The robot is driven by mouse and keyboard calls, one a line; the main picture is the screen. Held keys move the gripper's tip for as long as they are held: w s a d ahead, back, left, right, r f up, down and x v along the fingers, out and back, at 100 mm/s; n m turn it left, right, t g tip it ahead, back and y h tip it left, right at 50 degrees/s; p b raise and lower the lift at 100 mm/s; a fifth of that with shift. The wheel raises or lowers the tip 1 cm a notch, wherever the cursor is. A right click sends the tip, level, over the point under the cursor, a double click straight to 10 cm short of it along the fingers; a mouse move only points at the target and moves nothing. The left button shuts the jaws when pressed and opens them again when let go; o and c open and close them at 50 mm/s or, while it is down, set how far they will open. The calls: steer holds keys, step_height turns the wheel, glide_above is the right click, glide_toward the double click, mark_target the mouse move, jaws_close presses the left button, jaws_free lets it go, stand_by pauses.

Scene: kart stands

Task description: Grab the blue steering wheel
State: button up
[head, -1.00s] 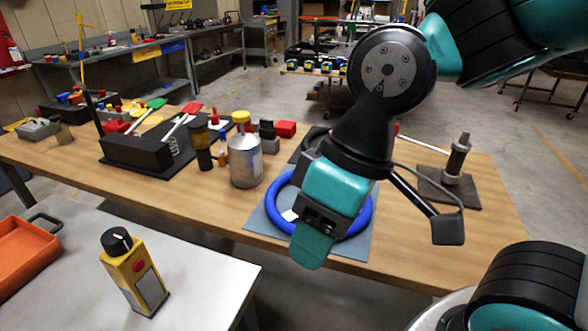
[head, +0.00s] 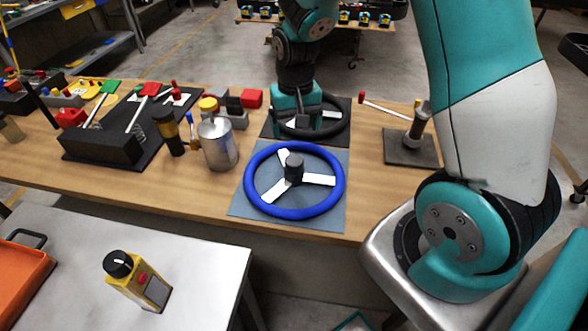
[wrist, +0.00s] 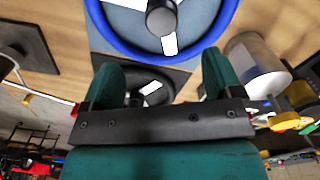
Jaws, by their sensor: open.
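The blue steering wheel (head: 248,184) lies on a grey-blue mat on the wooden table in the head view, with white spokes and a dark hub. It also shows at the top of the wrist view (wrist: 195,55). A black steering wheel (head: 338,129) lies just behind it on a dark mat. My gripper (head: 297,118) is over the black wheel's left part, behind the blue wheel. In the wrist view its two teal fingers (wrist: 160,75) are spread apart with nothing gripped between them. The fingertips point toward the blue wheel; the exact gap is unclear.
A lever on a dark base (head: 410,150) stands to the right. Pedals and levers on a black box (head: 103,140) are farther left.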

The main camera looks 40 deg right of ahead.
mark_target(294, 160)
step_height(294, 160, down, 8)
steer(key=shift+f+p, duration=0.15)
steer(key=shift+p, duration=0.6)
steer(key=shift+w+f+p, duration=0.2)
steer(key=shift+f+p, duration=0.95)
steer(key=shift+f, duration=1.8)
jaws_close()
